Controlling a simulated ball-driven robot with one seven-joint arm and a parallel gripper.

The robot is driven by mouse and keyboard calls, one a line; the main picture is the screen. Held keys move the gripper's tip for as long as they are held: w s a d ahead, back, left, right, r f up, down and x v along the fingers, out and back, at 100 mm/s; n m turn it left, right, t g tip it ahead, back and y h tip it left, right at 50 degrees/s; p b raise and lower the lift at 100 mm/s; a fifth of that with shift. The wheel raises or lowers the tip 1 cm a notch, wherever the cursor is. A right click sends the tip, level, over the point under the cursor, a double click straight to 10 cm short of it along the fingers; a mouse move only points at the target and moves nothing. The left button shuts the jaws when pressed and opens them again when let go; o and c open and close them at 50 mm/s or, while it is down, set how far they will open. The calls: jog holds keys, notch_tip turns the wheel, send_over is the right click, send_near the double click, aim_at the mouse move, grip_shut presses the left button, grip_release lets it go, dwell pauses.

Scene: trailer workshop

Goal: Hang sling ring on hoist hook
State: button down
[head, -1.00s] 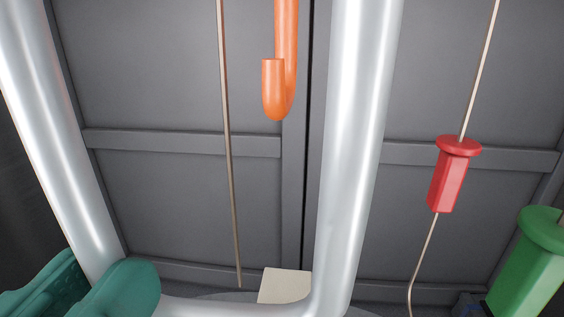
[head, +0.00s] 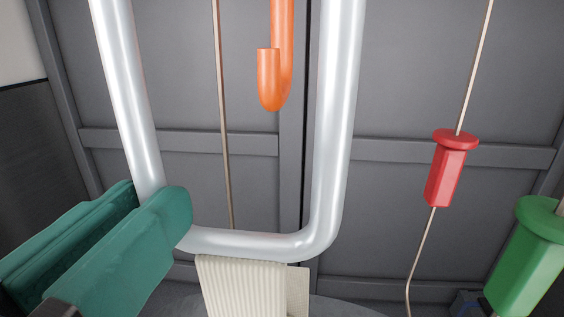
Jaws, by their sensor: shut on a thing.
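The orange hoist hook (head: 270,82) hangs at the upper middle of the head view, its short tip on the left side pointing up. The sling ring (head: 341,130) is a thick silver metal loop, large and close to the camera. Its two sides run up out of the picture and its lower bar lies below the hook. A cream ribbed sling (head: 240,287) hangs from that lower bar. My gripper (head: 160,205), with teal fingers, is shut on the ring's left side. In the picture the hook shows inside the ring's outline; the ring's top is out of view.
A red hexagonal piece (head: 445,168) hangs on a thin cord at the right. A green piece (head: 524,260) is at the right edge. Another thin cord (head: 223,120) hangs left of the hook. A grey panelled wall (head: 400,60) stands behind.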

jog(key=shift+w, duration=7.7)
notch_tip(320, 180, down, 7)
jog(key=b, duration=0.6)
jog(key=shift+d, duration=0.3)
jog(key=shift+f, duration=0.1)
jog(key=c, duration=1)
grip_release()
